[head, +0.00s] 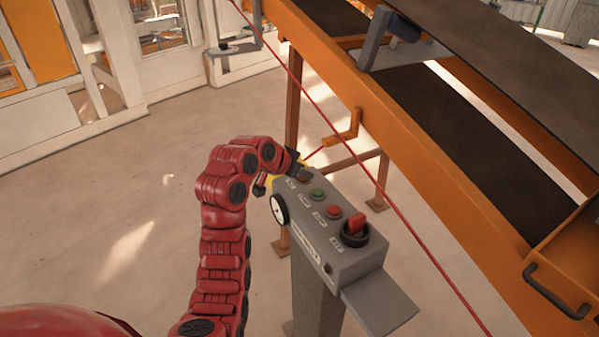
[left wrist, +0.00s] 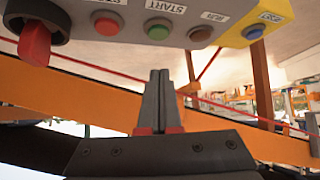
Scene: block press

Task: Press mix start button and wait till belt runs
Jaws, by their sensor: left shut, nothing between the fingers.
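The grey control box (head: 325,235) stands on a post at the centre. Its green button, labelled START (left wrist: 157,29), shows in the left wrist view and also in the head view (head: 317,194). My left gripper (left wrist: 159,74) is shut and empty, its fingertips pointing toward the box, with a visible gap below the green button in the wrist picture. In the head view the gripper (head: 298,168) is over the box's far end and hides part of it. The dark conveyor belt (head: 440,120) lies in an orange frame; its motion cannot be told. My right gripper is not in view.
Beside the green button are a red button (head: 334,211), a red rotary switch (head: 357,223), a brown button (left wrist: 201,34) and a blue button (left wrist: 253,33) on yellow. A red cord (head: 395,205) runs beside the box. Floor at left is clear.

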